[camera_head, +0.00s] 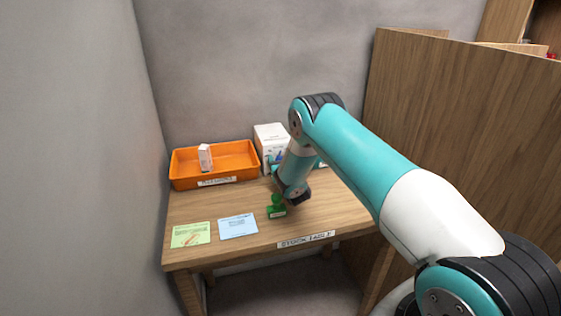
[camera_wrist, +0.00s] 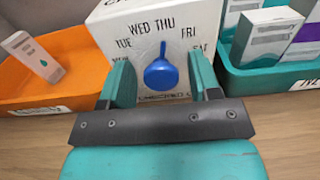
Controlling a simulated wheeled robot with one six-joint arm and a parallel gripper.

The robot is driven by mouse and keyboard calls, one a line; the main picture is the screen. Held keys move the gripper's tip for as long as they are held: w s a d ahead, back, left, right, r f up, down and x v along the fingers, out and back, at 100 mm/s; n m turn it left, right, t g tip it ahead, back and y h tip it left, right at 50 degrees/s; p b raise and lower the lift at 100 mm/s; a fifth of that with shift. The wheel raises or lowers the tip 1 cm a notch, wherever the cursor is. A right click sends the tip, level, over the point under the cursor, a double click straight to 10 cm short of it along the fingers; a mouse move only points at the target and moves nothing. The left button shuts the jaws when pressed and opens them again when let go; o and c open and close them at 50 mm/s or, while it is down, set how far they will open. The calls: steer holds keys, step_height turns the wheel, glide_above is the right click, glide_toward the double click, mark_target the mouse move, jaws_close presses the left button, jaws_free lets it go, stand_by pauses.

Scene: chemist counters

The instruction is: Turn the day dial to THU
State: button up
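The day dial is a blue knob (camera_wrist: 161,72) on the front of a white box (camera_wrist: 108,14). Day names are printed in an arc around it; WED, THU and FRI read clearly. The knob's narrow tip points almost straight up, close to below THU. The white box also shows in the head view (camera_head: 266,134), partly behind my arm. My gripper (camera_wrist: 159,62) is open, with one teal finger on each side of the knob. Gaps show between the fingers and the knob in the picture; I cannot tell how far the knob is in depth.
An orange tray (camera_head: 184,180) with a small white carton (camera_head: 205,157) stands left of the box. A teal tray (camera_wrist: 233,80) with cartons stands right.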

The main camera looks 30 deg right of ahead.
steer(key=shift+r, duration=0.1)
step_height(320, 180, up, 20)
steer(key=b, duration=0.1)
stand_by(0.4)
stand_by(0.4)
